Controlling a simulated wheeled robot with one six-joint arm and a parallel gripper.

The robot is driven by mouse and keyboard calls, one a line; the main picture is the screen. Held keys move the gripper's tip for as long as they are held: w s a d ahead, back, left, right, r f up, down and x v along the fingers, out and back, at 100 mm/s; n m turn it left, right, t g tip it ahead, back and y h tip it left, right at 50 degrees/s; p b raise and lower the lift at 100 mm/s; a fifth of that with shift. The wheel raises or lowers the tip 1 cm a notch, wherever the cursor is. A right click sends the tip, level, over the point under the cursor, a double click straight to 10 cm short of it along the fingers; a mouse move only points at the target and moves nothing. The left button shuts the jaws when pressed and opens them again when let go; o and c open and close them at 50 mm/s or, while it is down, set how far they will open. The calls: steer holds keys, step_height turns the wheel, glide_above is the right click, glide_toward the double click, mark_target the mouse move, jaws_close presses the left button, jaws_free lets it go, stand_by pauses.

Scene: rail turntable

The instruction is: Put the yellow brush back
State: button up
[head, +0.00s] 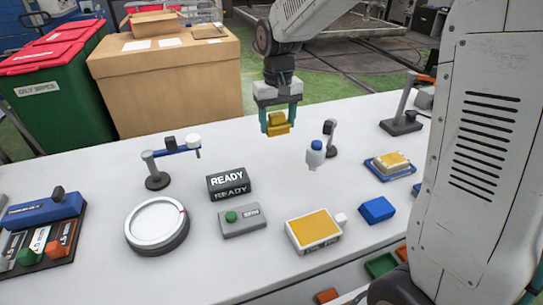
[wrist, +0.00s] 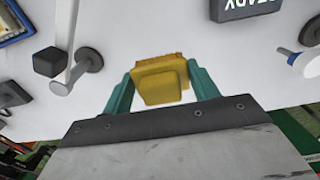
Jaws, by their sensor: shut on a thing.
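My gripper (head: 279,119) is shut on the yellow brush (head: 278,128) and holds it above the far part of the white table. In the wrist view the brush (wrist: 160,84) sits between the two teal fingers, its blocky yellow body facing the camera. A blue tray (head: 405,174) with a yellow-topped block on it lies to the right of the brush. A white box with a yellow top (head: 315,232) lies nearer the front. I cannot tell which spot is the brush's own place.
A READY display (head: 229,183), a round white turntable (head: 157,226), a green-button box (head: 242,221) and a blue block (head: 377,210) are nearer.

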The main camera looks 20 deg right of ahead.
glide_above(277, 164)
step_height(277, 164, down, 6)
steer(key=shift+f, duration=2.45)
steer(key=shift+f, duration=0.1)
steer(key=o, duration=0.9)
steer(key=shift+o, duration=0.2)
